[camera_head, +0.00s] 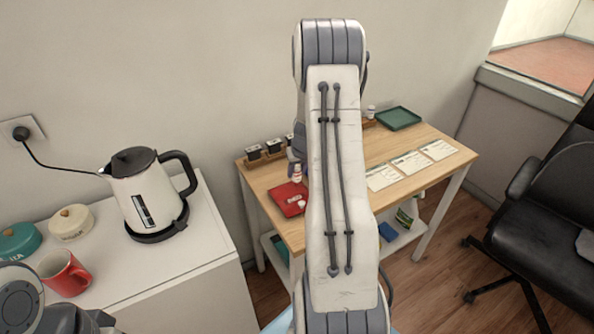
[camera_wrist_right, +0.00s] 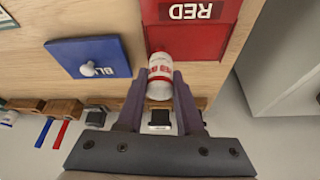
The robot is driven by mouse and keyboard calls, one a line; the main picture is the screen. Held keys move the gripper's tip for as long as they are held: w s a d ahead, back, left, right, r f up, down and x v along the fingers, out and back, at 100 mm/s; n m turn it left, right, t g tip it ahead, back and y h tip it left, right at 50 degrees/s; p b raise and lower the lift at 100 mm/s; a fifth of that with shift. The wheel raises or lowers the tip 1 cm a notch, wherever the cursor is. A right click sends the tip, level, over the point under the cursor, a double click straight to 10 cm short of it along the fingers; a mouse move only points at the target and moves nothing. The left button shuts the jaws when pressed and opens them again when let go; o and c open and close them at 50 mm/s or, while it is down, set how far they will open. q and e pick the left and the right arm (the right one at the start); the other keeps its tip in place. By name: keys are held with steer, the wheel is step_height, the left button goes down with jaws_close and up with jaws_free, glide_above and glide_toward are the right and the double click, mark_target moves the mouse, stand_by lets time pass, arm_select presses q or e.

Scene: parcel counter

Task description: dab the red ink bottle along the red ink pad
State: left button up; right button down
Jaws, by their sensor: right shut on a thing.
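The red ink bottle (camera_wrist_right: 160,75), white with a red band and red lettering, is held between the two fingers of my right gripper (camera_wrist_right: 160,95). In the head view the bottle (camera_head: 297,173) shows just left of my arm, with the right gripper (camera_head: 295,158) mostly hidden behind the arm. The red ink pad (camera_wrist_right: 185,42), with a RED label, lies on the wooden table. The bottle overlaps its near edge in the wrist view; I cannot tell whether they touch. The pad (camera_head: 287,193) also shows below the bottle in the head view.
A blue pad (camera_wrist_right: 60,58) with a white knob lies beside the red one. Several stamps (camera_head: 264,150) stand along the table's back edge. Paper slips (camera_head: 410,163) and a green tray (camera_head: 398,118) lie to the right. A kettle (camera_head: 145,195) stands on the left cabinet.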

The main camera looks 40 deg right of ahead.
steer(key=shift+s+a+f, duration=0.1)
stand_by(0.6)
steer(key=shift+r+p, duration=1.05)
steer(key=shift+r, duration=0.45)
steer(key=shift+r, duration=0.1)
steer(key=shift+r+p, duration=1.45)
steer(key=shift+r, duration=0.5)
